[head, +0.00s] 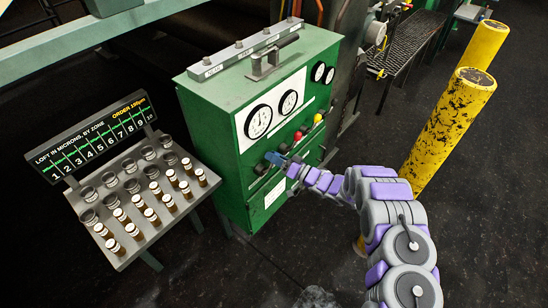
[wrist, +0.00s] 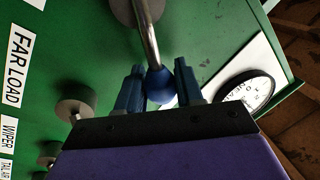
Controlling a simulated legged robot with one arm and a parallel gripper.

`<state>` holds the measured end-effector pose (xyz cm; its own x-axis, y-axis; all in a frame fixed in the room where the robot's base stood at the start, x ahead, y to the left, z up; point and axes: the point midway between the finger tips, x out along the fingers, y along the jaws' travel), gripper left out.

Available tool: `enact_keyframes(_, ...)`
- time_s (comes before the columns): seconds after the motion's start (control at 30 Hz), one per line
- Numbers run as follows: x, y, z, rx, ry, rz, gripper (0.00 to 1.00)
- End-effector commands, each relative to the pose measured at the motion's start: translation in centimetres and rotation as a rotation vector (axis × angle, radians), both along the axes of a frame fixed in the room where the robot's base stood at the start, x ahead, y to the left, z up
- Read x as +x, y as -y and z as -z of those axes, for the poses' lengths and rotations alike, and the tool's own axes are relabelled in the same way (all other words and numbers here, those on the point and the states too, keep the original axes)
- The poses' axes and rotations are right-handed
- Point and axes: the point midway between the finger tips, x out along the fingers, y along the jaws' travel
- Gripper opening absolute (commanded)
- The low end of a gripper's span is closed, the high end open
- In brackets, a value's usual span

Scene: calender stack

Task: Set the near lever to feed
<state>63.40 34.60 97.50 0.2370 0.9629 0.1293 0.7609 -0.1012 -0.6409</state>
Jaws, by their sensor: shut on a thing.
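A metal lever rod (wrist: 148,38) with a round blue knob (wrist: 160,86) stands out from the green cabinet face in the wrist view. My gripper (wrist: 159,88) has its two blue fingers on either side of the knob and is shut on it. In the head view my gripper (head: 276,160) is at the lower front of the green cabinet (head: 235,150), below the dials. The lever's own label and its feed mark are not readable here, so I cannot tell its setting.
A FAR LOAD label (wrist: 20,68) and a grey knob (wrist: 75,108) are beside the lever. Red (head: 298,136) and yellow (head: 318,118) knobs are further along the panel. A sample rack (head: 160,228) stands left; yellow posts (head: 450,125) stand right. Dark floor lies in front.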

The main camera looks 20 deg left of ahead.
Motion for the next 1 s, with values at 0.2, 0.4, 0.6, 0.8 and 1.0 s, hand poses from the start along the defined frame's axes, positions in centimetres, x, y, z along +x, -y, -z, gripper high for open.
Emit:
enact_keyframes(0.2,0.2,0.2,0.2,-0.003,-0.004,0.007,0.44)
enact_keyframes(0.4,0.0,0.2,0.1,-0.002,-0.001,0.004,0.57)
enact_keyframes(0.6,-0.1,0.2,0.1,-0.003,0.000,0.003,0.57)
enact_keyframes(0.8,-0.4,2.3,0.3,-0.004,-0.001,0.007,0.57)
enact_keyframes(1.0,-1.5,6.5,0.9,-0.002,-0.004,0.008,0.57)
